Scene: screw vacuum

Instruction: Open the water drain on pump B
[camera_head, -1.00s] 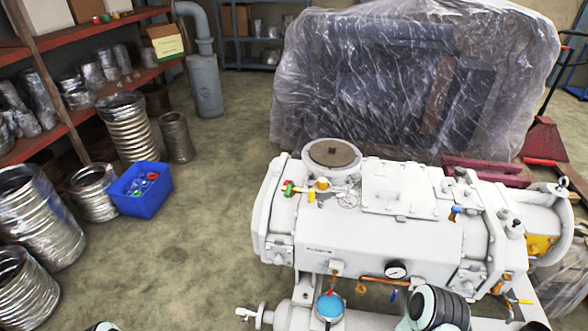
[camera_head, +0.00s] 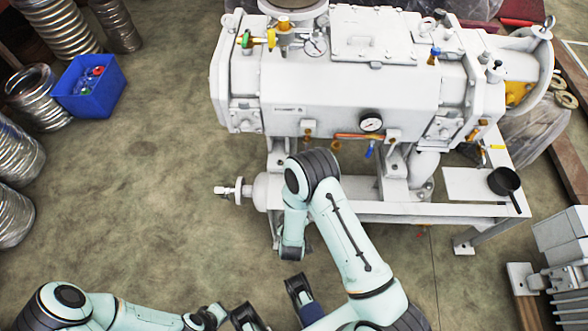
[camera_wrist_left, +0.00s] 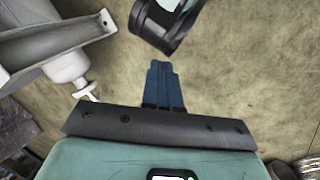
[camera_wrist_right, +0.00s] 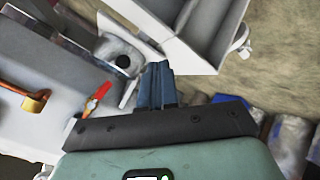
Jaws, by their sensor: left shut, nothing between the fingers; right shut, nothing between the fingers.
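The white pump (camera_head: 350,85) stands on a grey frame, with a label on its front too small to read. Beneath it, a cylinder carries a white valve (camera_head: 232,190) on its left end. A red-handled valve (camera_wrist_right: 97,100) and a brass fitting (camera_wrist_right: 37,102) show in the right wrist view. My right arm covers part of the pump's underside in the head view. My left gripper's blue fingers (camera_wrist_left: 163,68) are shut and empty, apart from the frame and valve at upper left. My right gripper's blue fingers (camera_wrist_right: 157,68) are shut and empty near the frame. I cannot tell which valve is the water drain.
A blue bin (camera_head: 90,86) with small coloured parts stands at the left, beside wrapped metal hoses (camera_head: 35,95).

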